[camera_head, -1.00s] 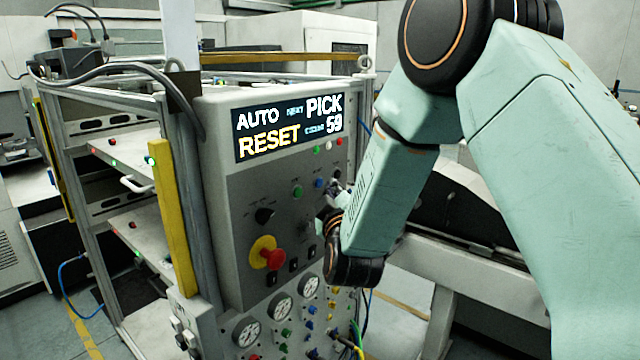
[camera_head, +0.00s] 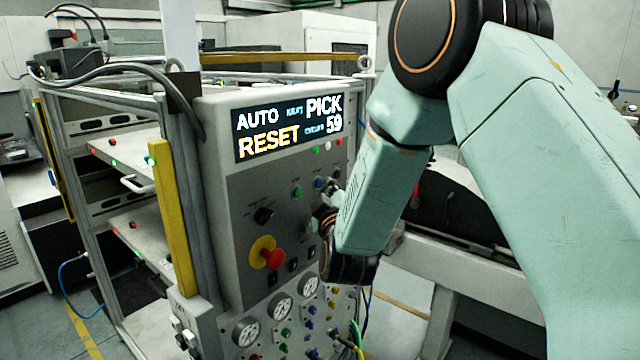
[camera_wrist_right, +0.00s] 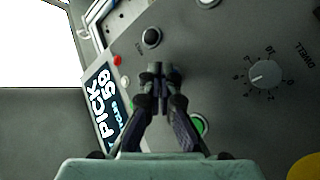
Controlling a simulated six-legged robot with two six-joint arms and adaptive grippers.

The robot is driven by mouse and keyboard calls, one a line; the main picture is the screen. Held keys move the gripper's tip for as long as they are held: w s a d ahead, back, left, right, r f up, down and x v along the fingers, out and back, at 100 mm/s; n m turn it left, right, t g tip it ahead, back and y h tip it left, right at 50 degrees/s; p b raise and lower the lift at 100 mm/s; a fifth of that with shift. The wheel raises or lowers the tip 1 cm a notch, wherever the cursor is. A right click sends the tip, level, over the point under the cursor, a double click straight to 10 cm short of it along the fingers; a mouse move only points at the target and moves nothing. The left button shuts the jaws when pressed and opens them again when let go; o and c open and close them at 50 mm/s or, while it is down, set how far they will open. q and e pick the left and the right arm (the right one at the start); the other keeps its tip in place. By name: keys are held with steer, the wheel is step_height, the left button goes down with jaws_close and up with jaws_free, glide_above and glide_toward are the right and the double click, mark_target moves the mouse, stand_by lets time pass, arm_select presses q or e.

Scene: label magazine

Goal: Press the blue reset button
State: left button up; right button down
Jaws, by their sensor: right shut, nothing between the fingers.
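The blue button (camera_head: 319,184) is on the grey control panel (camera_head: 225,220), below the display, just right of a green button (camera_head: 297,192) in the head view. My right gripper (camera_head: 331,188) is shut and empty, its tips very close to the blue button's right side in that view. I cannot tell whether they touch it. In the right wrist view, the shut fingers (camera_wrist_right: 158,72) point at the panel between the green button (camera_wrist_right: 199,125) and a dark button (camera_wrist_right: 151,37). The blue button does not show there, probably hidden behind the fingers. My left gripper is not in view.
The display (camera_head: 289,129) reads AUTO, PICK, RESET, 59. A red mushroom button (camera_head: 273,258) on a yellow collar and a black knob (camera_head: 263,215) stick out lower left of the gripper. Gauges (camera_head: 282,307) and cables are below. A yellow post (camera_head: 172,215) stands left of the panel.

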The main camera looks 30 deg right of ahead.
steer(key=shift+w+a, duration=0.2)
steer(key=shift+w, duration=0.25)
stand_by(0.6)
steer(key=shift+s+d, duration=0.4)
steer(key=shift+s, duration=0.35)
steer(key=shift+s, duration=0.1)
steer(key=s, duration=0.1)
steer(key=s+d+p, duration=0.1)
steer(key=s, duration=0.1)
steer(key=s+d, duration=0.1)
steer(key=shift+s+p, duration=0.25)
steer(key=shift+p, duration=0.15)
steer(key=shift+a, duration=0.1)
stand_by(0.4)
